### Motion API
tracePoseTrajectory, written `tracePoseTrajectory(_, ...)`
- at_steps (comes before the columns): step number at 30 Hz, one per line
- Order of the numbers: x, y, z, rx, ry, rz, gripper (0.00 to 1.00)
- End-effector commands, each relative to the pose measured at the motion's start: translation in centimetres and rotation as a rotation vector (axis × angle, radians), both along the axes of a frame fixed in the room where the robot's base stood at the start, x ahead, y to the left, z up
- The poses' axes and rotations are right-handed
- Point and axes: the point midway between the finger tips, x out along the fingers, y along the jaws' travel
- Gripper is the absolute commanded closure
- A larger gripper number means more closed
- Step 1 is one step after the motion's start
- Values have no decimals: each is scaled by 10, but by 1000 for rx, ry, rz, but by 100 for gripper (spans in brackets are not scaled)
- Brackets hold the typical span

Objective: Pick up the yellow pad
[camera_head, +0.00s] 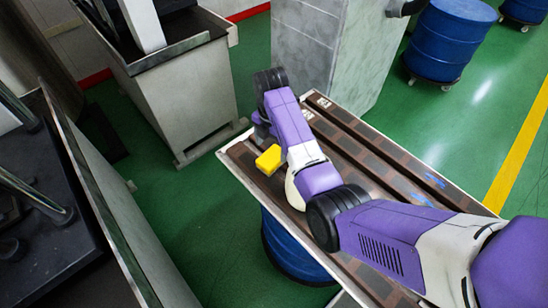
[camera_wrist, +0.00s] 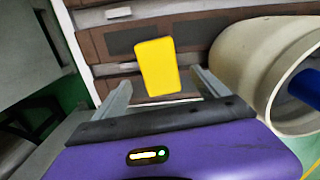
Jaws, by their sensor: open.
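The yellow pad (camera_head: 268,160) is a small yellow block on the left part of the long brown rack near its edge in the head view. In the wrist view the yellow pad (camera_wrist: 158,66) stands out against the brown, tile-patterned surface. My gripper (camera_wrist: 161,78) is open, with one finger to the left of the pad and one to the right in the picture. The pad shows ahead of and between the fingertips, and I cannot tell whether either touches it. In the head view my arm hides most of the gripper, and its fingers cannot be made out.
The brown rack (camera_head: 345,122) has a pale rim and raised lengthwise rails. A blue drum (camera_head: 290,250) stands beneath it. A grey cabinet (camera_head: 310,45) is behind, and a grey machine (camera_head: 185,95) is at the upper left. Blue drums (camera_head: 452,38) stand at the upper right. Green floor lies between.

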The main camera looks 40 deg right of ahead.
Motion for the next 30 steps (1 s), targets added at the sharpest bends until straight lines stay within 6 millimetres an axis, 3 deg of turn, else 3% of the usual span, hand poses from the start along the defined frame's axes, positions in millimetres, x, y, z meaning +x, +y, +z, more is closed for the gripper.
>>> tracePoseTrajectory(12, 0, -2, -50, 1, 1, 0, 15)
tracePoseTrajectory(21, 1, -2, -56, -1, -2, -1, 15)
tracePoseTrajectory(30, 0, -2, -56, 0, -1, -1, 72)
